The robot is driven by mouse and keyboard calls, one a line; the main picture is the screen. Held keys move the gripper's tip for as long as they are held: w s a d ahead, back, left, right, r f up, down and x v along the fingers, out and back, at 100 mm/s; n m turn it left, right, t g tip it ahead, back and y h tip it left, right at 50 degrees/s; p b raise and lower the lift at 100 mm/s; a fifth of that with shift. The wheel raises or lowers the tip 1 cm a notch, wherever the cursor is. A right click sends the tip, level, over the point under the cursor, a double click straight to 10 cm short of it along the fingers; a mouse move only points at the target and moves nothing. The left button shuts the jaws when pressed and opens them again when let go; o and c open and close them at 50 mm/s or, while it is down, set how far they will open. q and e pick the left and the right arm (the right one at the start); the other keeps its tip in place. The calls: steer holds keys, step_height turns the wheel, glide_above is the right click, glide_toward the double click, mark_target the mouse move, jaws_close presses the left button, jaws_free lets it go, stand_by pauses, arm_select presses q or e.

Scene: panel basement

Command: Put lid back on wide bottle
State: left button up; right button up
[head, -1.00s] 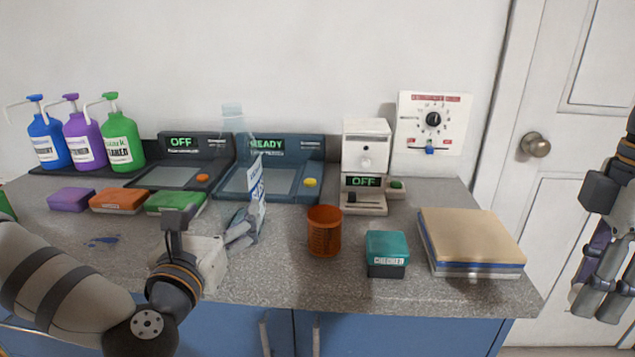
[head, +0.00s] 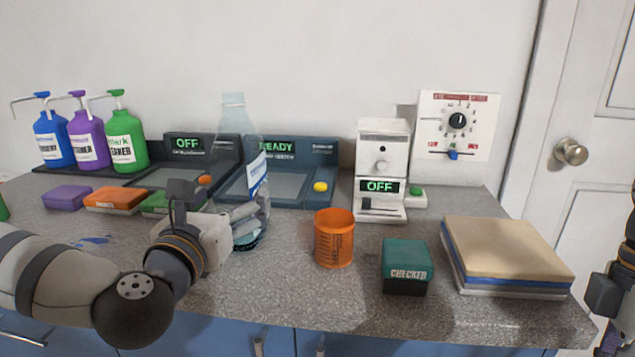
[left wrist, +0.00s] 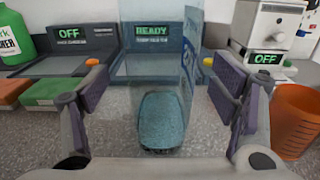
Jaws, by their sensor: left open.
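A tall clear bluish bottle (head: 232,128) with a white and blue label stands upright on the counter, in front of the READY panel. My left gripper (head: 252,216) is around its lower part with the fingers apart. In the left wrist view the bottle (left wrist: 160,55) rises between the two open fingers, with visible room on both sides. Its blue-tinted base (left wrist: 163,122) shows low between them. I cannot make out a separate lid, nor tell whether the bottle top is capped. My right gripper is mostly cut off at the right edge.
An orange cup (head: 334,238), a teal CHECKED box (head: 407,265) and a stack of boards (head: 508,250) stand to the right. A white OFF device (head: 381,165) is behind. Pump bottles (head: 88,138) and coloured blocks (head: 114,199) are at left. The front counter is fairly clear.

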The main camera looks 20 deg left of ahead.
arm_select(q)
steer(key=shift+w+a+f+b, duration=0.15)
steer(key=shift+w+f+b, duration=0.2)
steer(key=shift+w+b, duration=0.35)
steer(key=shift+w+a+r, duration=0.15)
steer(key=shift+w, duration=0.45)
steer(key=shift+w+a+r, duration=0.1)
steer(key=shift+w+r, duration=0.1)
steer(key=shift+w, duration=0.45)
steer(key=shift+w+a+r, duration=0.15)
steer(key=shift+w, duration=0.45)
arm_select(e)
steer(key=shift+f, duration=1.5)
arm_select(q)
steer(key=shift+c, duration=0.6)
steer(key=c, duration=1.3)
